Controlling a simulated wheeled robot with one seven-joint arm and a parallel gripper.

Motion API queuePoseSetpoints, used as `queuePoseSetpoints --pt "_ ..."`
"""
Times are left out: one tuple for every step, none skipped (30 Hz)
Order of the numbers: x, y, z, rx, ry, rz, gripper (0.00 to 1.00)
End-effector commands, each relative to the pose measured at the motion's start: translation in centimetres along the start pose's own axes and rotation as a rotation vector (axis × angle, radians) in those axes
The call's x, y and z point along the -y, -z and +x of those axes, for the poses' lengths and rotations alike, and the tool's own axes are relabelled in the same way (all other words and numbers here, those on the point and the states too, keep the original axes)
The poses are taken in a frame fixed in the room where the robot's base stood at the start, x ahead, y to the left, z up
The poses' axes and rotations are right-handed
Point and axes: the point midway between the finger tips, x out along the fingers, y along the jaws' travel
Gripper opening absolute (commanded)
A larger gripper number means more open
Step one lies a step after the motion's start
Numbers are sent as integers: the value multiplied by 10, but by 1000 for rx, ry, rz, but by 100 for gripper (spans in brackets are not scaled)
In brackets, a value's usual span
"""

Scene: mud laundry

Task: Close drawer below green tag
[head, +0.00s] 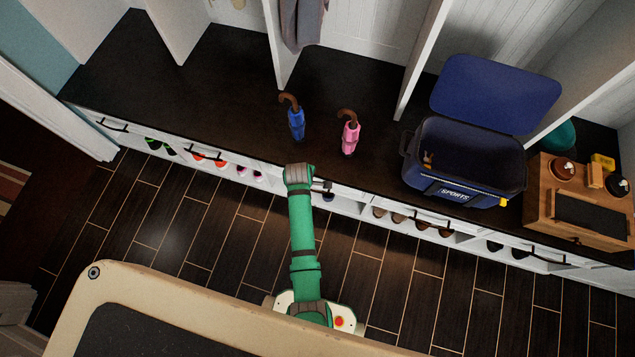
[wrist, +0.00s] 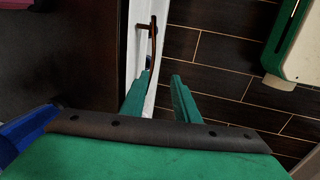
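A row of white drawers with dark handles runs along the front of the dark bench; one handle (head: 433,218) shows right of my arm. I cannot make out a green tag in either view, and I cannot tell how far any drawer stands out. In the wrist view my gripper (wrist: 161,76) is open and empty, its green fingers apart near a white drawer front (wrist: 136,42). A dark brown handle (wrist: 153,40) is just ahead of the fingertips. In the head view my green arm hides most of the gripper at the bench front.
An open blue cooler (head: 455,155) and a wooden box (head: 540,190) are to the right. Several shoes sit along the bench front. The plank floor (head: 205,235) before it is clear.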

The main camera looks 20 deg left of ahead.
Motion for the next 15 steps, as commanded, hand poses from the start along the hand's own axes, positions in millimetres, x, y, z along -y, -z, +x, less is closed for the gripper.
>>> queuePoseSetpoints --pt "0 0 -9 -1 -2 0 28" --pt "0 0 -14 -1 -2 0 28" --pt "5 -2 -15 -4 -4 11 28" --pt "9 -3 -13 -12 -13 30 28" --pt "12 -4 -12 -19 -22 47 28" --pt "15 -6 -12 -29 -36 69 28" --pt "18 -7 -12 -35 -44 84 28" --pt "20 -7 -12 -43 -55 101 28" --pt "24 -9 -12 -53 -67 122 28" --pt "27 -10 -12 -60 -77 138 28" --pt "30 -10 -12 -67 -85 155 28" --pt "33 -12 -13 -77 -98 175 28" --pt "36 -13 -13 -84 -107 192 28" --pt "39 -14 -14 -91 -116 207 28" --pt "42 -15 -15 -101 -129 229 28"
